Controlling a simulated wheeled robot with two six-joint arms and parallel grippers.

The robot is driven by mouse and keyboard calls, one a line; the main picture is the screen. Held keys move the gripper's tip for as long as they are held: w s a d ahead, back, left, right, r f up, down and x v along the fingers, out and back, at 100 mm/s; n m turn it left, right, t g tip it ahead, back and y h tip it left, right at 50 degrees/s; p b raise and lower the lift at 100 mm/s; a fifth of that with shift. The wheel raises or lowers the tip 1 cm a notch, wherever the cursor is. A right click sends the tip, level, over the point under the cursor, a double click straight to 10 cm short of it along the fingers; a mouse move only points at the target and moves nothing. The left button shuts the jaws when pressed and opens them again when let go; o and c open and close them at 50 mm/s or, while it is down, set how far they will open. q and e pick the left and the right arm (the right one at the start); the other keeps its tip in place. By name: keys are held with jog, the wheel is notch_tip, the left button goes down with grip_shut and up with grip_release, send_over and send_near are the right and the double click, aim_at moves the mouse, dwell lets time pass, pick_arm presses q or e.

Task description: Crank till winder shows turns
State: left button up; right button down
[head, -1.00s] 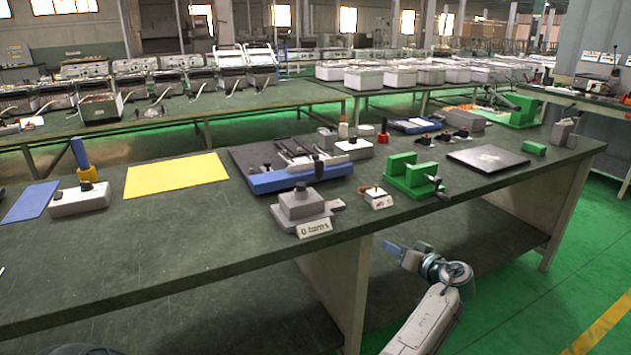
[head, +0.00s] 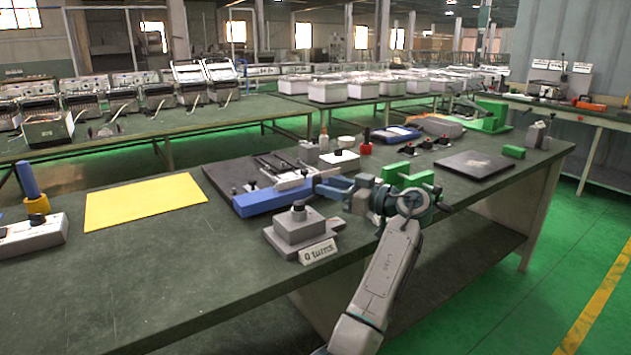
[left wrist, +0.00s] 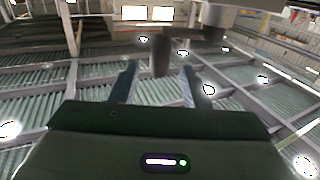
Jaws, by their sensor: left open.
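A grey stepped block (head: 296,230) with a dark knob on top stands near the table's front edge. A white sign (head: 318,252) reading "0 turns" leans at its front. A green stand (head: 405,173) with a dark crank handle at its right is partly hidden behind my left arm. My left gripper (head: 322,186) is open above the table, behind and right of the grey block in the picture. In the left wrist view its two fingers (left wrist: 158,76) are apart, with a dark post (left wrist: 160,50) showing between or beyond them; contact is unclear. My right gripper is out of view.
A blue-edged fixture (head: 270,197), a white box (head: 340,159) and a red-topped piece (head: 365,140) stand behind. A dark plate (head: 475,165) lies to the right. A yellow sheet (head: 145,202) lies left; the table's front left is clear.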

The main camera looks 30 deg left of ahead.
aim_at(317, 182)
pick_arm(q)
jog(key=shift+a, duration=2.3)
jog(key=shift+c, duration=0.2)
grip_shut()
